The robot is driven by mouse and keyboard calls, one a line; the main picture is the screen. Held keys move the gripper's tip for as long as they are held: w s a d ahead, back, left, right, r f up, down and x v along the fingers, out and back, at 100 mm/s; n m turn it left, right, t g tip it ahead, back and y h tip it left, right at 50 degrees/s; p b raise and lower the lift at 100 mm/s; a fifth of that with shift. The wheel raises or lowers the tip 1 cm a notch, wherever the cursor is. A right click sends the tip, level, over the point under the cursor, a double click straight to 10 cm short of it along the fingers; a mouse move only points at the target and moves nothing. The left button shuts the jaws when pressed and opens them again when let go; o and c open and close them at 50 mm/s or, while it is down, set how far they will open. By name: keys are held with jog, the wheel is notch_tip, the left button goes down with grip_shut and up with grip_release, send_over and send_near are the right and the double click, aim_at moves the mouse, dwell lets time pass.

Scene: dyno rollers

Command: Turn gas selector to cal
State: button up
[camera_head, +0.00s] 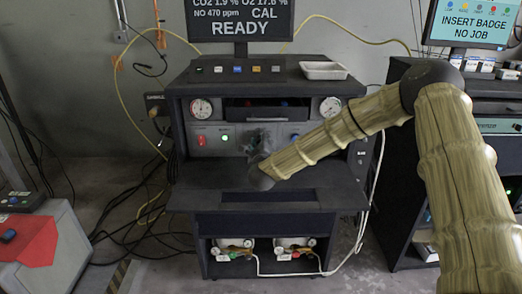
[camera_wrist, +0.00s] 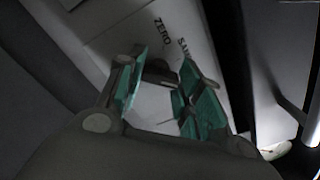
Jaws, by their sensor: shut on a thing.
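The gas selector is on the light front panel of the dark analyser cabinet (camera_head: 218,172). Its dark knob (camera_wrist: 160,72) sits between my fingers in the wrist view. The labels ZERO and part of a second word beginning with SA show on the panel just beyond it. My gripper (camera_wrist: 158,90), with green finger pads, is shut on the knob. In the head view my gripper (camera_head: 258,142) is at the middle of the panel, and my wrist hides the knob. The knob's pointer and the CAL label cannot be made out on the panel.
The monitor (camera_head: 238,18) above the cabinet reads CAL and READY. Gauges (camera_head: 201,109) flank the panel, with a red lamp (camera_head: 201,141) and green lamp (camera_head: 225,138) at left. A shelf (camera_head: 190,200) juts out below. A white tray (camera_head: 323,70) sits on top.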

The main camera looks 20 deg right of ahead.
jog(key=shift+f+m+b, duration=0.15)
jog(key=shift+m+b, duration=0.35)
jog(key=shift+b, duration=0.15)
jog(key=o, duration=1)
jog(key=v, duration=1.2)
jog(key=shift+r, duration=0.2)
